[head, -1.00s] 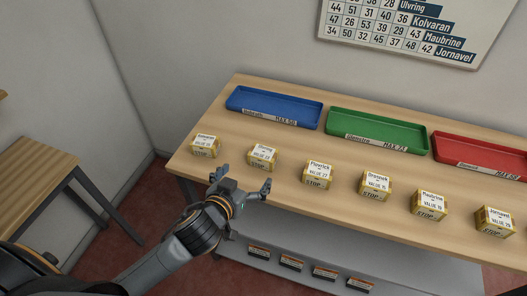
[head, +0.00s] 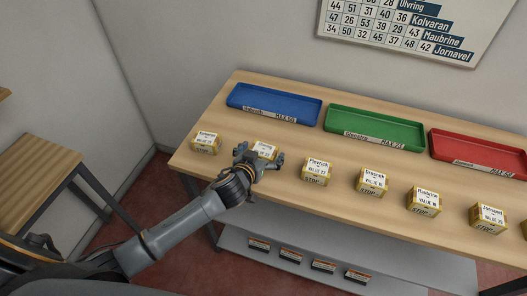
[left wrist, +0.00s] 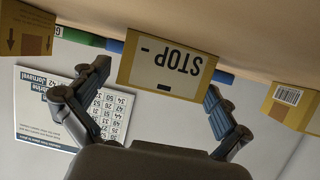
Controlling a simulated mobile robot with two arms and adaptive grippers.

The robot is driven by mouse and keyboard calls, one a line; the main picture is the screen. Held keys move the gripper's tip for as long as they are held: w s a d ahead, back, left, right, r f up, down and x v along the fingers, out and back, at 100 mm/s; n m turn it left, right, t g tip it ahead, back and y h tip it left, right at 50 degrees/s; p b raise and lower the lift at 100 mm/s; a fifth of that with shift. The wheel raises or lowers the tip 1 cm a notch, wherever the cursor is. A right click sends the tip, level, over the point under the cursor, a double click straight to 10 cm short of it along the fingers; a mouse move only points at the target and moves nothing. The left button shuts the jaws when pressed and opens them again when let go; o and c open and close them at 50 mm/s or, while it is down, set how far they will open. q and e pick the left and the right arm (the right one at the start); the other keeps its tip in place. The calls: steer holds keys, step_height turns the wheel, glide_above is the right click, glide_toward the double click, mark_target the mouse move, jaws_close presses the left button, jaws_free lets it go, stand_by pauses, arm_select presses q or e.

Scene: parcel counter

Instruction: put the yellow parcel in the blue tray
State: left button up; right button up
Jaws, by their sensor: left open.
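Several similar yellow parcels with white labels stand in a row on the wooden counter. The second from the left, a yellow parcel (head: 266,149), is at my left gripper (head: 260,156), which is open with its fingers toward either side of it. In the left wrist view this parcel (left wrist: 166,66) shows a "STOP" face between the spread fingers of my gripper (left wrist: 157,86), with gaps on both sides. The blue tray (head: 274,113) lies empty behind the left parcels. My right gripper is not in view.
Another parcel (head: 206,143) stands to the left and one (head: 317,171) to the right, close by. A green tray (head: 374,138) and a red tray (head: 480,161) lie right of the blue one. A lower shelf (head: 330,248) is under the counter (head: 235,83).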

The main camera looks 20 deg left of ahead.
arm_select(q)
steer(key=shift+w+f, duration=0.1)
steer(key=shift+w, duration=0.15)
steer(key=shift+c, duration=0.4)
steer(key=c, duration=1.3)
steer(key=shift+c, duration=0.2)
